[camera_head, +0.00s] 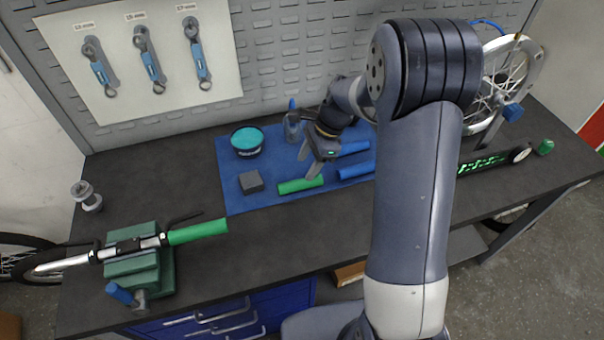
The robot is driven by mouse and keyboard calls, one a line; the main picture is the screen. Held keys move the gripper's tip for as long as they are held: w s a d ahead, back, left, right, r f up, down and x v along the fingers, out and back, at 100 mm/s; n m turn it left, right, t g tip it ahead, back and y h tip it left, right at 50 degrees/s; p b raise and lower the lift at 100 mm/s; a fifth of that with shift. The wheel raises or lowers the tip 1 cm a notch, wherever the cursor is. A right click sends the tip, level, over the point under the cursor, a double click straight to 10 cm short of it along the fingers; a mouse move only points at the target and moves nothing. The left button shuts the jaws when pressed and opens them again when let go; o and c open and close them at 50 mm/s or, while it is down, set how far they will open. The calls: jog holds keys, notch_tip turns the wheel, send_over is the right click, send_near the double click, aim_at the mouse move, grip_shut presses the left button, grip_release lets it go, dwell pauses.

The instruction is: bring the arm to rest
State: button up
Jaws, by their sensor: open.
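My arm reaches up from the bottom of the view, bends at a large dark joint, and extends down and left over the workbench. My gripper (308,162) is open and seems empty. Its fingers point down and left above the blue mat (232,188), close to a green grip (300,186). I cannot tell the exact gap between the fingertips and the grip. My forearm hides part of the bench and the right side of the mat.
Two blue grips (355,171), a grey block (251,182) and a teal-topped tin (247,141) lie around the gripper. A clamped handlebar (140,245) stands left, a wheel stand (510,85) right. Wrenches (150,66) hang behind. The bench's left middle is clear.

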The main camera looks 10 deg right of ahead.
jog(key=shift+v, duration=2.35)
jog(key=shift+f, duration=0.1)
jog(key=p+x, duration=0.1)
jog(key=x, duration=0.9)
jog(key=shift+a+f, duration=0.1)
jog(key=shift+f, duration=0.25)
jog(key=shift+r, duration=0.35)
jog(key=shift+f, duration=0.1)
